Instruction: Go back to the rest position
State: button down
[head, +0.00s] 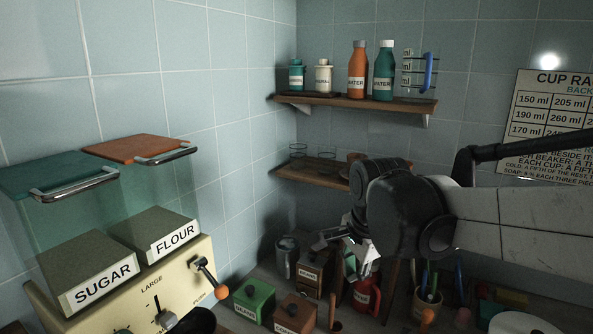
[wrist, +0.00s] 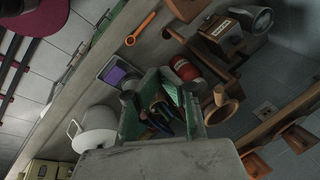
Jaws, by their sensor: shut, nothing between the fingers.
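My gripper (head: 358,262) hangs at the end of my arm in the middle of the head view, pointing down above the back of the counter. It is shut with nothing between its fingers. It hides part of the things behind it, near a red container (head: 367,296). In the wrist view my gripper (wrist: 160,85) reaches up from the bottom middle, with counter items beyond it.
Small labelled boxes, one green (head: 254,300) and one brown (head: 295,313), stand left of my gripper. A cup with tools (head: 427,304) stands to the right. An upper shelf (head: 355,102) holds bottles. A dispenser (head: 140,285) stands at left.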

jog(key=s+d+f+n+t+b, duration=0.1)
jog(key=s+d+f+n, duration=0.2)
jog(key=s+n, duration=0.3)
jog(key=s+d+f+n+t+b, duration=0.2)
jog(key=s+d+n, duration=0.3)
jog(key=s, duration=0.5)
jog(key=shift+d+f+n+h, duration=0.3)
jog(key=shift+f+n, duration=0.1)
jog(key=shift+n, duration=0.3)
